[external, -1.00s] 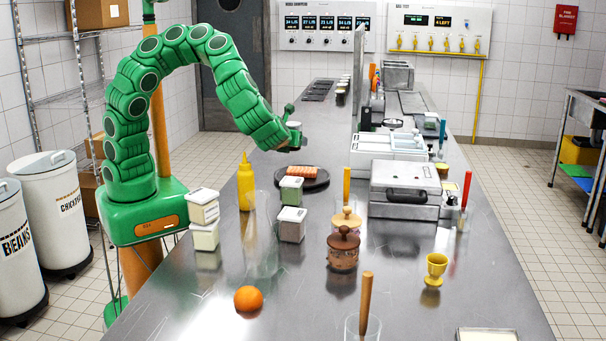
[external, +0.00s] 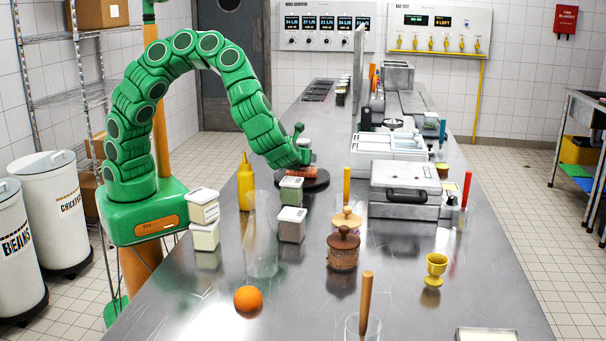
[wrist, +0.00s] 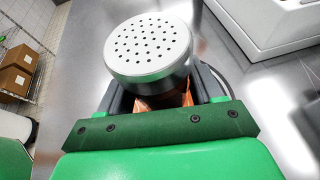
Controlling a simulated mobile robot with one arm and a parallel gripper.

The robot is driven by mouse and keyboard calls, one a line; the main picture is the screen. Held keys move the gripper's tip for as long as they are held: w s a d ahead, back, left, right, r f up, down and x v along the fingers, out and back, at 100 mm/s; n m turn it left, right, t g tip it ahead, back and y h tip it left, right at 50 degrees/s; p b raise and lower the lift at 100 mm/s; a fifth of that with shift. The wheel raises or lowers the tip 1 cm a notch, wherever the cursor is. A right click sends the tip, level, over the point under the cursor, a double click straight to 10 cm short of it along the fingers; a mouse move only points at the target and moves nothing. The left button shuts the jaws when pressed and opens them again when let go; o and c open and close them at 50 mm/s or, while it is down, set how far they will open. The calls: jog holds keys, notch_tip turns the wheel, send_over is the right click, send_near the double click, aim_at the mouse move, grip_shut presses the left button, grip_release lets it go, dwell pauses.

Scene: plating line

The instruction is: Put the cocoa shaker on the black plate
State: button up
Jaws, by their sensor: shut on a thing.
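The cocoa shaker (wrist: 150,48) has a round silver lid full of small holes and fills the top middle of the wrist view. My gripper (external: 303,152) is shut on it, low over the black plate (external: 318,184) in the external view. The arm's end hides most of the shaker there. I cannot tell whether the shaker touches the food or the plate. Orange also shows below the shaker in the wrist view.
A yellow squeeze bottle (external: 245,183) stands left of the plate. A metal press (external: 405,188) is to the right. An orange (external: 248,299) lies nearer the front.

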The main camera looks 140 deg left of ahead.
jog(key=shift+f, duration=0.45)
jog(key=shift+f, duration=0.1)
jog(key=o, duration=1.2)
jog(key=shift+w+d+r, duration=0.4)
jog(key=shift+d, duration=0.1)
jog(key=shift+v, duration=5.25)
